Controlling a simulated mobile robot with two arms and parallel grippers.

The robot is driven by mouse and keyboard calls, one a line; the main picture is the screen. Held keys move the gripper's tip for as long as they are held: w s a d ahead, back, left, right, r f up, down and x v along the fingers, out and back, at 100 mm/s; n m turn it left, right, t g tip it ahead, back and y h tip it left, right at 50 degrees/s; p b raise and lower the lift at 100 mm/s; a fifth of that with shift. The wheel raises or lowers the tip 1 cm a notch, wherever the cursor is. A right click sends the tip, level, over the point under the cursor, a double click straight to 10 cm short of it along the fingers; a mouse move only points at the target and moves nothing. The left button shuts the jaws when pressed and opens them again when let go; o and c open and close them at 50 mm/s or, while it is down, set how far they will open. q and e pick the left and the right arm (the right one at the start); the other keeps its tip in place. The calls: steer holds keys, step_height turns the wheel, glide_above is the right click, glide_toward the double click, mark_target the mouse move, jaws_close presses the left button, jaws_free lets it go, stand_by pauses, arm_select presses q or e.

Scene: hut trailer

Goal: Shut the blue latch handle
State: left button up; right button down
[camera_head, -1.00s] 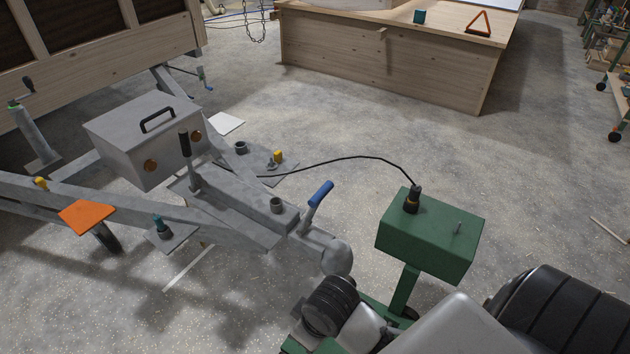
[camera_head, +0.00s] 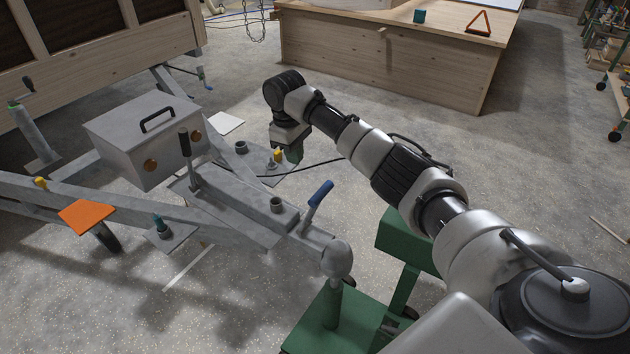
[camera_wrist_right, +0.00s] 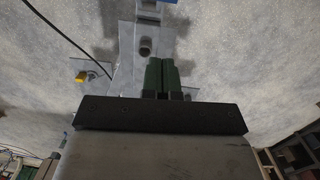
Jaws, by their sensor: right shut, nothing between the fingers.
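The blue latch handle (camera_head: 320,193) stands raised and tilted on the grey coupling (camera_head: 312,238) at the front of the trailer drawbar. Its blue edge also shows at the top of the right wrist view (camera_wrist_right: 165,2). My right gripper (camera_head: 294,153) hangs beyond the handle, up and to its left in the head view, apart from it and pointing down. Its green fingers (camera_wrist_right: 161,73) are together and hold nothing. My left gripper is in neither view.
A grey box (camera_head: 143,140) with a black handle and a black lever (camera_head: 185,143) stand on the drawbar. A black cable (camera_head: 310,164) runs behind my gripper. A green box (camera_head: 402,240) stands right of the coupling, partly hidden by my right arm. A wooden counter (camera_head: 390,65) is behind.

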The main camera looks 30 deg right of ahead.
steer(key=shift+m, duration=0.3)
steer(key=d+r, duration=0.1)
steer(key=r, duration=0.1)
steer(key=w+d+r, duration=0.1)
steer(key=shift+d+r, duration=0.35)
steer(key=shift+d, duration=0.05)
steer(key=shift+f, duration=0.15)
steer(key=s+d+f+p, duration=0.1)
steer(key=s+f+p, duration=0.1)
steer(key=f, duration=1)
steer(key=shift+s+d+f+p, duration=0.2)
steer(key=shift+s+p, duration=0.1)
steer(key=shift+s, duration=0.5)
